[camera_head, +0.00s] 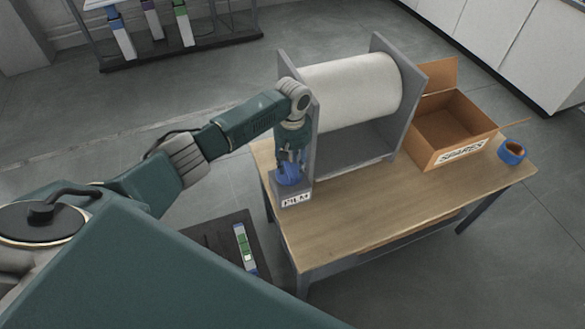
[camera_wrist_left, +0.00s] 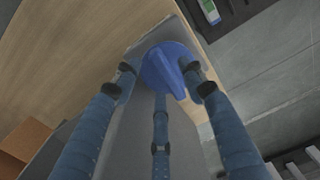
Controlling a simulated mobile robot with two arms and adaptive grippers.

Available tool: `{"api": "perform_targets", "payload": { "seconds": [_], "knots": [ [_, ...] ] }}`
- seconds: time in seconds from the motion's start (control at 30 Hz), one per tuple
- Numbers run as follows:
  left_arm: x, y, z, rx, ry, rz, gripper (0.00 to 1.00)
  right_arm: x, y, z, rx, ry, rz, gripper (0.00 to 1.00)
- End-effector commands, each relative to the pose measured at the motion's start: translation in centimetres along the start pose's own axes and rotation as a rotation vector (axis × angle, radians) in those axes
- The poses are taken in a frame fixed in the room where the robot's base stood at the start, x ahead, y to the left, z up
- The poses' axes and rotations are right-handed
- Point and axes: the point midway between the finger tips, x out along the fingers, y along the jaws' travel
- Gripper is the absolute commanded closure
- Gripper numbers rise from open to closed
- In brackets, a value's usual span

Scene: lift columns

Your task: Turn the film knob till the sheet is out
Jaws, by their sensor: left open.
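The blue film knob (camera_head: 288,175) sits on the grey stand labelled FILM (camera_head: 294,200), at the left edge of the table. In the left wrist view the knob (camera_wrist_left: 170,68) shows as a round disc with a raised ridge. My left gripper (camera_head: 289,158) points down at the knob. Its fingers (camera_wrist_left: 160,85) are spread around the knob's near side and are open; whether they touch it I cannot tell. A white film roll (camera_head: 352,88) hangs between two grey side plates behind the stand. No loose sheet can be made out. My right gripper is not in view.
The wooden table (camera_head: 375,215) has a clear front area. An open cardboard box labelled SPARES (camera_head: 462,152) and a roll of blue tape (camera_head: 511,152) stand at its right. A dark low surface (camera_head: 205,235) with a small green and white item lies left of the table.

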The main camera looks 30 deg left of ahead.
Motion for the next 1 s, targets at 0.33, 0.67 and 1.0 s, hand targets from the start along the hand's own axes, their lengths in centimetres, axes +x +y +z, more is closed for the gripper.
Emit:
{"api": "perform_targets", "payload": {
  "seconds": [0.33, 0.67, 1.0],
  "knots": [
    [2.7, 0.0, 0.0, 0.001, 0.0, 0.001, 0.58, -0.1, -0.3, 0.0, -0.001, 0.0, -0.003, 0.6],
    [2.7, 0.1, 0.0, 0.001, 0.0, 0.001, 0.82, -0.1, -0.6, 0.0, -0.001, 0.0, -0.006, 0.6],
    [2.7, 0.0, 0.1, 0.013, 0.0, 0.001, 1.0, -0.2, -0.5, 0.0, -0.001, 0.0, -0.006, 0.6]
  ]
}}
